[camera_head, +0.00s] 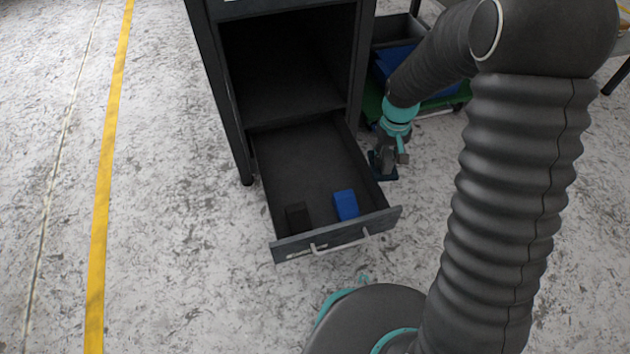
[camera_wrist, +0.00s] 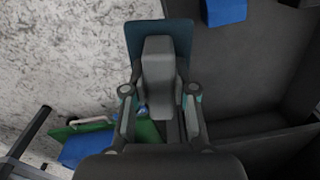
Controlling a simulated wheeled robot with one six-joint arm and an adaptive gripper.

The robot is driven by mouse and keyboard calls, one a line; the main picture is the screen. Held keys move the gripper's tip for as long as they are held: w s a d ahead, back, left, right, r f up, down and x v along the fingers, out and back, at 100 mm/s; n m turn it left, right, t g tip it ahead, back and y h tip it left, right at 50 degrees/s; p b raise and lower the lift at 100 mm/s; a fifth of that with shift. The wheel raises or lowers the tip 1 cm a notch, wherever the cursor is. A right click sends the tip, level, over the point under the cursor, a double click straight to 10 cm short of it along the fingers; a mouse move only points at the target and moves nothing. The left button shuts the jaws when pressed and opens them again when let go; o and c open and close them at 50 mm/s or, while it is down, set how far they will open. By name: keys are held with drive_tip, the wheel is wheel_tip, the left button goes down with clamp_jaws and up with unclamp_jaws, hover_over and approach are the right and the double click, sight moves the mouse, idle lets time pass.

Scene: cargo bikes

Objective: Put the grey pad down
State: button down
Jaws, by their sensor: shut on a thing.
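The grey pad (camera_wrist: 158,75) shows in the wrist view as a light grey block in front of a dark teal plate (camera_wrist: 146,34); they look like one piece. My gripper (camera_wrist: 160,98) is shut on the grey block, one finger on each side. In the head view my gripper (camera_head: 388,156) points down just right of the open drawer (camera_head: 335,240), outside its right wall. The dark plate (camera_head: 383,172) shows below the fingers; the grey block is hard to make out there. The plate's height above the floor cannot be told.
The drawer juts from a dark cabinet (camera_head: 290,65) and holds a blue block (camera_head: 345,205) and a black block (camera_head: 298,217) near its front; its back is bare. A green-based cart (camera_head: 458,99) with blue contents stands behind my gripper. Floor left of the cabinet is clear.

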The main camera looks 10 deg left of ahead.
drive_tip(key=s+a+f+n, duration=0.1)
drive_tip(key=a+f, duration=0.1)
drive_tip(key=a, duration=0.4)
drive_tip(key=s+a+f, duration=0.1)
drive_tip(key=a+f, duration=0.2)
drive_tip(key=a, duration=0.3)
drive_tip(key=a+f+n, duration=0.1)
drive_tip(key=a+f, duration=0.2)
drive_tip(key=a, duration=0.4)
drive_tip(key=shift+s+n, duration=0.3)
drive_tip(key=shift+s, duration=0.1)
drive_tip(key=shift+f+b, duration=0.35)
drive_tip(key=shift+f, duration=1.7)
drive_tip(key=shift+f, duration=0.15)
drive_tip(key=c, duration=0.9)
unclamp_jaws()
wheel_tip(320, 180, up, 12)
drive_tip(key=shift+r+p, duration=0.15)
drive_tip(key=shift+p, duration=0.65)
